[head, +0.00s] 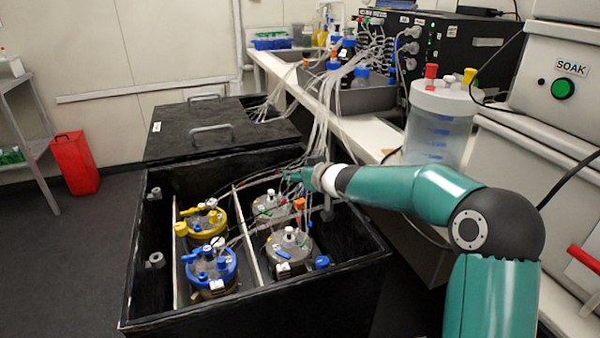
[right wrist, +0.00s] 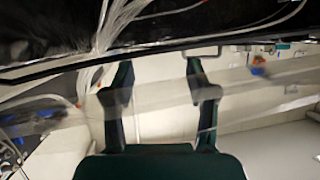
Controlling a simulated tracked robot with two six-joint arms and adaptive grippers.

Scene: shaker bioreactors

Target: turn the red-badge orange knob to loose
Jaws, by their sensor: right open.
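A small orange knob (head: 300,203) shows in the head view at the back right vessel (head: 270,207), inside the black open box. I cannot make out a red badge on it. My right gripper (head: 293,176) is small and partly lost among tubes, just above and behind the orange knob, apart from it as far as I can tell. In the right wrist view its two dark fingers (right wrist: 161,75) are spread wide with no knob between them. Blurred clear tubes cross in front of the fingers. My left gripper is not in view.
The black box (head: 345,282) also holds a yellow-ringed vessel (head: 203,219), a blue-ringed vessel (head: 211,270) and a clear-topped vessel (head: 289,246). Bundled tubes (head: 322,120) run from the bench into the box. A white-lidded container (head: 438,132) stands on the bench near my right arm.

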